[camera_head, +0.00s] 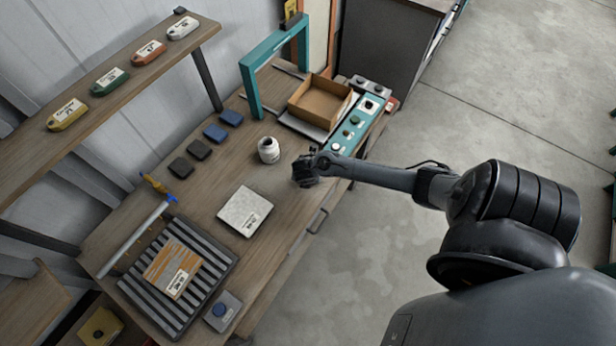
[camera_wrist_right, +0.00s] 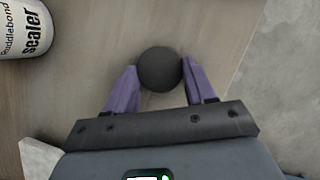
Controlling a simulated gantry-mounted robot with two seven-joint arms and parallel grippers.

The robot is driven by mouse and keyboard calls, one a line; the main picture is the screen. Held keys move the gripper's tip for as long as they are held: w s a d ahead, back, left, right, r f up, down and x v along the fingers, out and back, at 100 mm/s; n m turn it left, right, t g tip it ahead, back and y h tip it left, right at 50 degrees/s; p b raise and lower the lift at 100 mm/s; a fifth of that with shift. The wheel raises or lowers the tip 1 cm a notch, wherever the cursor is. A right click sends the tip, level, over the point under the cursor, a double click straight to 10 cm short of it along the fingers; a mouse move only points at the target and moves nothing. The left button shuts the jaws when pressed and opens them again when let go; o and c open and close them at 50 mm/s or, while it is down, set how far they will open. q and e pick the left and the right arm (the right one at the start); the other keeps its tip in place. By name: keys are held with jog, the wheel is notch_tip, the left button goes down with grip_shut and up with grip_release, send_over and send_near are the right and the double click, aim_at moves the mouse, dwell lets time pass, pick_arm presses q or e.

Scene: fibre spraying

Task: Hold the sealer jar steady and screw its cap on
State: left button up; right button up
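The sealer jar (camera_head: 268,151) is small and white and stands upright on the wooden bench. Its labelled side, reading "sealer", shows at the upper left of the right wrist view (camera_wrist_right: 26,32). The cap (camera_wrist_right: 160,68) is a dark round disc between the purple fingertips of my right gripper (camera_wrist_right: 160,75); both tips meet its sides. In the head view my right gripper (camera_head: 306,170) is right of the jar and apart from it, near the bench's front edge; the cap cannot be made out there. My left gripper is not in view.
A light square tile (camera_head: 245,211) lies left of my right gripper. Dark and blue blocks (camera_head: 216,132) sit behind the jar. A cardboard box (camera_head: 320,101) and a teal control panel (camera_head: 350,128) stand at the bench's right end. A slatted rack (camera_head: 178,274) is at the front left.

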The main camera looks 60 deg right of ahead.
jog(key=c, duration=0.4)
jog(key=shift+r, duration=0.15)
jog(key=shift+r, duration=0.6)
notch_tip(320, 180, up, 3)
jog(key=shift+f+p, duration=0.15)
jog(key=shift+p, duration=0.45)
jog(key=s+d+r+p, duration=0.2)
jog(key=s+r, duration=0.4)
jog(key=s, duration=0.5)
jog(key=shift+s+d+r+p, duration=0.25)
jog(key=shift+d+r+p, duration=0.05)
jog(key=shift+r, duration=0.1)
